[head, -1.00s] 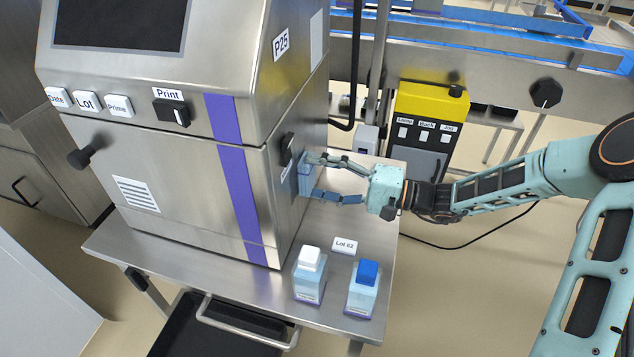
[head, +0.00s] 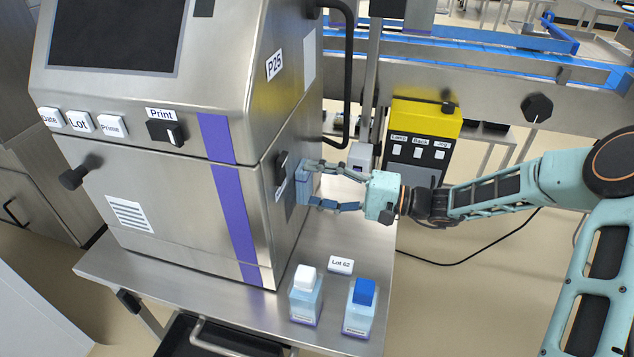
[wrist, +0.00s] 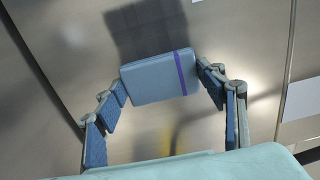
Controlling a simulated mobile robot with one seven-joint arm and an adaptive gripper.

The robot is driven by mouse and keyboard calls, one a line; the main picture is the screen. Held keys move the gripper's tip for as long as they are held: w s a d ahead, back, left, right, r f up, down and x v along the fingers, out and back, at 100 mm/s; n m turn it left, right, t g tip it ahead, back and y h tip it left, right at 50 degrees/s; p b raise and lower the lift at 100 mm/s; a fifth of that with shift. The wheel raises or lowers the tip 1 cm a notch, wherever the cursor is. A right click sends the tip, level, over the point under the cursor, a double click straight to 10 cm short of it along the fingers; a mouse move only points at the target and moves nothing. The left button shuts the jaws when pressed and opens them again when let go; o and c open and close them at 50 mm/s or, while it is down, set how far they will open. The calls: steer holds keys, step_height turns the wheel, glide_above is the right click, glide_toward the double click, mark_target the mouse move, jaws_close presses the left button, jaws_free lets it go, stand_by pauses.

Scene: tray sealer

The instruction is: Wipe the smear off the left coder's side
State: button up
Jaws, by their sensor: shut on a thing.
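The coder marked P25 (head: 160,215) is a large steel cabinet with a purple stripe on its front. My gripper (head: 309,188) is shut on a blue wiping pad (head: 302,183) at the coder's right-hand side face in the head view. In the wrist view the blue pad (wrist: 158,77), with a purple band, sits between the two fingertips, flat to the steel side panel (wrist: 45,110), with a dark shadow above it. Contact with the panel looks close. I cannot make out a smear; a faint yellowish patch below the pad may be a reflection.
A black latch (head: 281,167) sits on the side face just left of the pad. A white-capped bottle (head: 305,300), a blue-capped bottle (head: 359,310) and a Lot 62 card (head: 341,265) stand on the steel table. A yellow-topped control box (head: 425,118) is behind.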

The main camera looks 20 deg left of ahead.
mark_target(283, 207)
steer(key=shift+s, duration=1.6)
steer(key=shift+s+d, duration=0.2)
steer(key=shift+s, duration=0.85)
steer(key=shift+s+d, duration=0.2)
steer(key=shift+s, duration=0.85)
steer(key=shift+s+d, duration=0.2)
steer(key=shift+s, duration=0.85)
steer(key=shift+a+r+p, duration=0.15)
steer(key=shift+r+p, duration=0.4)
steer(key=shift+r, duration=0.2)
steer(key=shift+w+a+b, duration=0.15)
steer(key=shift+w+b, duration=0.25)
steer(key=shift+w, duration=1.4)
steer(key=shift+w+a+b, duration=0.2)
steer(key=shift+w+b, duration=0.2)
steer(key=shift+w, duration=1.35)
steer(key=shift+w+a+b, duration=0.15)
steer(key=shift+w+b, duration=0.25)
steer(key=shift+w, duration=1.4)
steer(key=shift+d, duration=0.1)
steer(key=shift+w+d, duration=0.15)
steer(key=shift+d, duration=1.3)
steer(key=shift+w+d, duration=0.15)
steer(key=shift+d, duration=1.3)
steer(key=shift+d, duration=0.1)
steer(key=shift+w+d, duration=0.2)
steer(key=shift+d, duration=1.2)
